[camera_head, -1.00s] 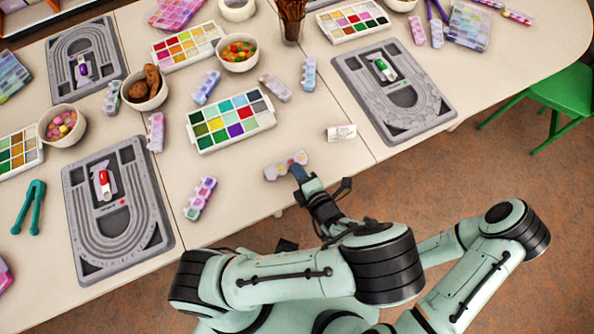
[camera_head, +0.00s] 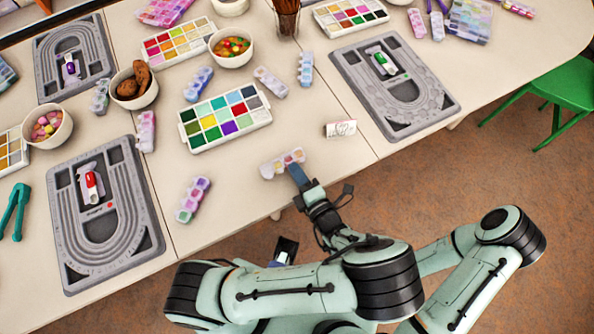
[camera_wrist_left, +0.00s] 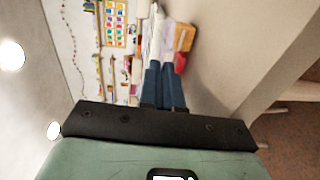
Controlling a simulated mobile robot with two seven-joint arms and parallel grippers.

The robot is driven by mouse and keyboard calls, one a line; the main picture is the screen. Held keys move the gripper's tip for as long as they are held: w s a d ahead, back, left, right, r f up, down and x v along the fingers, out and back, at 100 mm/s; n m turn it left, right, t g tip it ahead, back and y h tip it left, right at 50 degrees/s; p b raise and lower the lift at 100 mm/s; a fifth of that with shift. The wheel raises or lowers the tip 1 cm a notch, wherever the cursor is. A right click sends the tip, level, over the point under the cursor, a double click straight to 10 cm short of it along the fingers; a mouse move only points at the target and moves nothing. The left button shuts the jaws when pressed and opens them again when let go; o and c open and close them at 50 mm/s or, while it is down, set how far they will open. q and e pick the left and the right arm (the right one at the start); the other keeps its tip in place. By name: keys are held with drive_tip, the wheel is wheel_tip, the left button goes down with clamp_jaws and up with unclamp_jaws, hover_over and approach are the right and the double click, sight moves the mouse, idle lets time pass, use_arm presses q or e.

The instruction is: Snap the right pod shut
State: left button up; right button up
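The right pod (camera_head: 275,167) is a small pale pink-white case with orange and purple bits, near the table's front edge in the head view. I cannot tell how its lid sits. My left gripper (camera_head: 300,176) is over its right end, blue fingers overlapping it; contact is unclear. In the left wrist view the two blue fingers (camera_wrist_left: 164,82) are close together with nothing clearly between them. The pod is not clear there. My right gripper (camera_head: 284,252) is partly hidden by my arm, short of the table edge; its finger gap is unclear.
Another pod (camera_head: 193,199) lies to the left, beside a grey bead board (camera_head: 140,245). A white bead palette (camera_head: 190,138) is behind. A small printed white item (camera_head: 341,129) and another board (camera_head: 442,112) are to the right. Bare table surrounds the pod.

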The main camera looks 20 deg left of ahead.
use_arm(q)
drive_tip(key=o, duration=0.4)
drive_tip(key=v, duration=1.3)
drive_tip(key=shift+s+d+b, duration=0.15)
drive_tip(key=shift+b, duration=0.15)
